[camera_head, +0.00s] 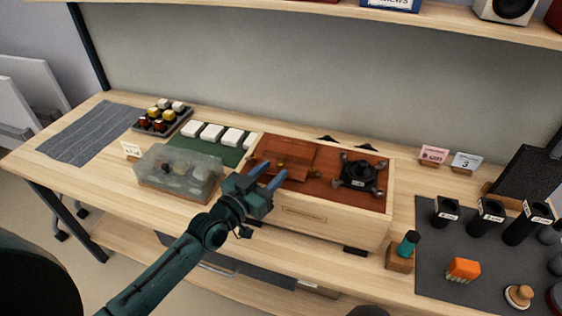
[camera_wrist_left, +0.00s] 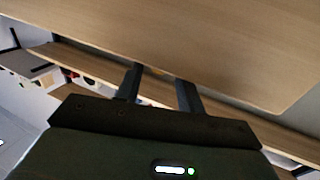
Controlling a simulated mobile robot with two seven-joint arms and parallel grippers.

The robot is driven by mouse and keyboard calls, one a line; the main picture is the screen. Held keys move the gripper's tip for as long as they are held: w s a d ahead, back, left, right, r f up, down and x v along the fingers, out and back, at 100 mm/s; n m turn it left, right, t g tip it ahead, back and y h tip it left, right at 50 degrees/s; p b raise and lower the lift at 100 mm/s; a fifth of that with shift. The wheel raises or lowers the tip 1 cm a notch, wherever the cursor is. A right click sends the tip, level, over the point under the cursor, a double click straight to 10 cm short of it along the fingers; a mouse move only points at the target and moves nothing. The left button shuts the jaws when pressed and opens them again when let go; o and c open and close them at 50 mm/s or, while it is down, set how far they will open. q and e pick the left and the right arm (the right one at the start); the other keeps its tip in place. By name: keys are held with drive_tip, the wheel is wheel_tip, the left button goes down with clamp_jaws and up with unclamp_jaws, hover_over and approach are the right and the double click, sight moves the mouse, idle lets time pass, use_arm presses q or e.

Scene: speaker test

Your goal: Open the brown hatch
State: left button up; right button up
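The brown hatch (camera_head: 296,155) is a reddish-brown panel in the left part of the top of a light wooden box (camera_head: 318,229). A small brass-coloured knob (camera_head: 281,162) shows on it. I cannot tell whether the hatch is flat or slightly raised. My left gripper (camera_head: 268,175) is at the box's front left edge, just in front of the hatch. Its two blue fingers are apart with nothing seen between them. In the left wrist view the open fingers (camera_wrist_left: 160,77) point toward a broad wooden surface (camera_wrist_left: 190,40). My right gripper is not in view.
A black valve-like fitting (camera_head: 360,173) sits right of the hatch. A clear-covered case (camera_head: 180,178) stands left of the box. A small block with a green-capped item (camera_head: 409,243) stands to the right, near a dark mat (camera_head: 432,283) with several objects. A shelf (camera_head: 300,15) runs above.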

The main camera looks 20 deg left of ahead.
sight(278, 167)
use_arm(q)
drive_tip(key=shift+x, duration=2.05)
drive_tip(key=shift+c, duration=0.2)
clamp_jaws()
